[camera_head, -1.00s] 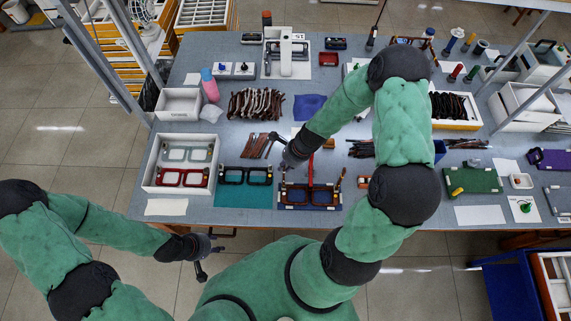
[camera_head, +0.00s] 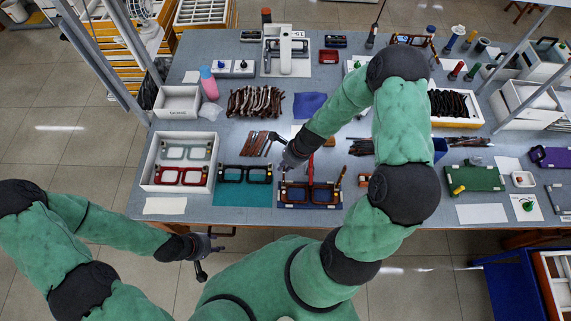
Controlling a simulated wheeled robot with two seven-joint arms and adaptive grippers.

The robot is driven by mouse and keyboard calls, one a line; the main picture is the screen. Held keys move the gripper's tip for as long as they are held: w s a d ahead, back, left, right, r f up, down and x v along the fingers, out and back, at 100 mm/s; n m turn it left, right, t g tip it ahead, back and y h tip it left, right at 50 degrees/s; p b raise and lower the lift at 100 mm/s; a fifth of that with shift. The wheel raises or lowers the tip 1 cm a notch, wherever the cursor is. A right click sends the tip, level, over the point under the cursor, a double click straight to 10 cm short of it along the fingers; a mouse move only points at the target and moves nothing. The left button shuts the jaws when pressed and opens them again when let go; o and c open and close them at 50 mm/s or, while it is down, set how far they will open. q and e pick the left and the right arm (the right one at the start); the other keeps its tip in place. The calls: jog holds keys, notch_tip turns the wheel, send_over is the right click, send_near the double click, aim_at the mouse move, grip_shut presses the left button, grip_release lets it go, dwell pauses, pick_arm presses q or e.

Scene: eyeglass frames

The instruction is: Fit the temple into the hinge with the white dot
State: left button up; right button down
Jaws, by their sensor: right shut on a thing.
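A dark brown eyeglass frame (camera_head: 325,196) lies on a blue pad at the table's front edge. A reddish temple (camera_head: 311,178) stands up at its middle and points away from me. My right gripper (camera_head: 286,172) is over the frame's left end, shut on a thin dark piece that looks like a temple; the fingers mostly hide it. I cannot tell whether this piece touches the hinge. The white dot is too small to make out. My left gripper (camera_head: 208,264) hangs in front of the table edge, empty, with its fingers spread.
A white tray (camera_head: 149,180) with grey and red frames stands at the left. A black frame (camera_head: 245,174) lies on a teal mat beside the work spot. Loose temples (camera_head: 256,143) lie behind. A green board (camera_head: 474,178) is at the right. My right arm covers the middle right.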

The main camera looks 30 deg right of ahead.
jog(key=c, duration=1.1)
grip_release()
jog(key=shift+r, duration=0.1)
jog(key=p+v, duration=0.5)
jog(key=v, duration=0.1)
jog(key=shift+r+p, duration=0.35)
jog(key=shift+p, duration=0.05)
jog(key=shift+s+d, duration=0.1)
